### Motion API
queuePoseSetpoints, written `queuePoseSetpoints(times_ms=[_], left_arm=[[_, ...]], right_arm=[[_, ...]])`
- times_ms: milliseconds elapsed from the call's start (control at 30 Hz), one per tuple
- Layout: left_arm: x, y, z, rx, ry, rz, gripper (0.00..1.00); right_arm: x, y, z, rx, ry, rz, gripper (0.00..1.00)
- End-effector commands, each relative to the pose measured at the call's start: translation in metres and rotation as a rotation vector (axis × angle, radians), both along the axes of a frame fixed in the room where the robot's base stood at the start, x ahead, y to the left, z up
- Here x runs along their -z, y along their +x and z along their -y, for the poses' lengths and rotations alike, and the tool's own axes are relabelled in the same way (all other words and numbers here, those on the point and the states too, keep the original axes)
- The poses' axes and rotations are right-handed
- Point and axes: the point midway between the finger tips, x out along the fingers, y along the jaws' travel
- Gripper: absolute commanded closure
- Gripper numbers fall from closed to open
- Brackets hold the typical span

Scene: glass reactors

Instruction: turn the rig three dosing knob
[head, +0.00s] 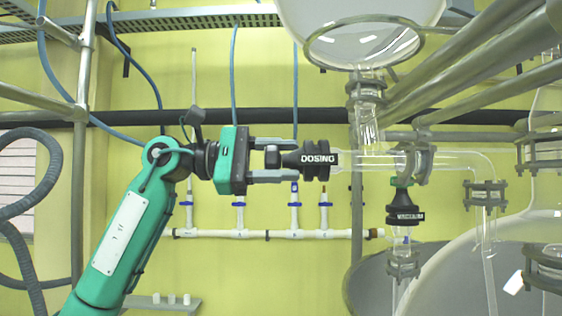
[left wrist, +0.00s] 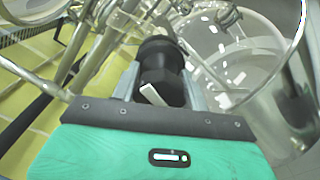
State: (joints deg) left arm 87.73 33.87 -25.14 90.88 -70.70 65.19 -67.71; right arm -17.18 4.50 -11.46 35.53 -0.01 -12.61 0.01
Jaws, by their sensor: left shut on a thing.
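The dosing knob (head: 319,160) is black with a white DOSING label. It sits at the left end of a horizontal glass tube in the head view. My left gripper (head: 284,161) comes in from the left and is shut on the knob's narrow rear part. In the left wrist view the black knob (left wrist: 163,72) lies between the fingers of my left gripper (left wrist: 165,88), with a pale bar across its near end. No rig number can be read. My right gripper is not in view.
A black vacuum knob (head: 404,216) hangs below the glass tube to the right. A glass bowl (head: 362,30) is above. Grey metal pipes (head: 470,75) and large glass vessels crowd the right. A white pipe with blue valves (head: 270,234) runs along the yellow wall.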

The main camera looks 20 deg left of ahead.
Motion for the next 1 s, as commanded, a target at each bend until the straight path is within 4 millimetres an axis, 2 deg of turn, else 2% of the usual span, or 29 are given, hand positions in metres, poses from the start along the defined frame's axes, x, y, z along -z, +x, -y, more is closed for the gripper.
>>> queuePoseSetpoints(times_ms=[433,467,533,567,867,1000], left_arm=[[0.004,0.001,0.002,0.002,0.011,0.004,0.78],[0.004,0.001,0.002,0.002,0.011,0.004,0.49],[0.004,0.001,0.001,0.003,0.009,0.005,0.35],[0.003,0.0,0.001,0.002,0.009,0.005,0.33],[0.001,0.0,-0.001,-0.001,0.005,0.007,0.33],[0.003,-0.003,-0.015,-0.003,0.003,0.007,0.33]], right_arm=[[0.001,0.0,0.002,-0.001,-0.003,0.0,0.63],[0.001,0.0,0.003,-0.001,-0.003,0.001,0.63],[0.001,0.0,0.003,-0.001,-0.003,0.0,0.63],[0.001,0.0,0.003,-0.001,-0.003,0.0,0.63],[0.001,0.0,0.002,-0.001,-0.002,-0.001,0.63],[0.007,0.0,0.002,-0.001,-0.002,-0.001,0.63]])
